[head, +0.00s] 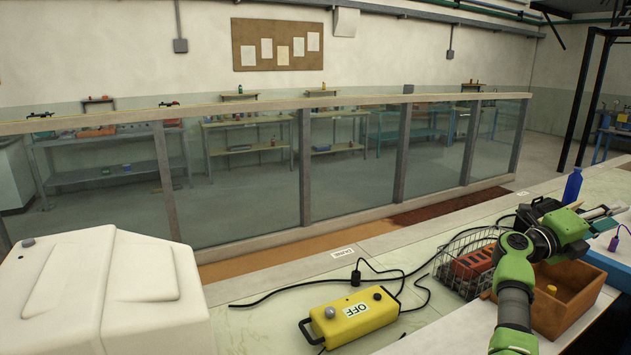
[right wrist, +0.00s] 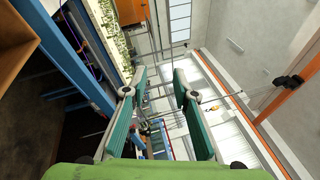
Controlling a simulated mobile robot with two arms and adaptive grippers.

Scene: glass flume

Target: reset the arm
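My right arm, green and black, reaches in at the lower right of the head view. Its right gripper (head: 606,216) points to the right, above the far end of the bench. In the right wrist view the gripper (right wrist: 160,80) has its two teal fingers apart, with nothing between them. My left arm and left gripper are not in view.
A yellow control box (head: 352,314) marked OFF stands on the bench (head: 250,290), with a black cable. A wire basket (head: 447,270) with red blocks and a brown box (head: 562,312) are beside my arm. A blue bottle (head: 573,185) stands behind. The glass flume (head: 346,160) runs beyond.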

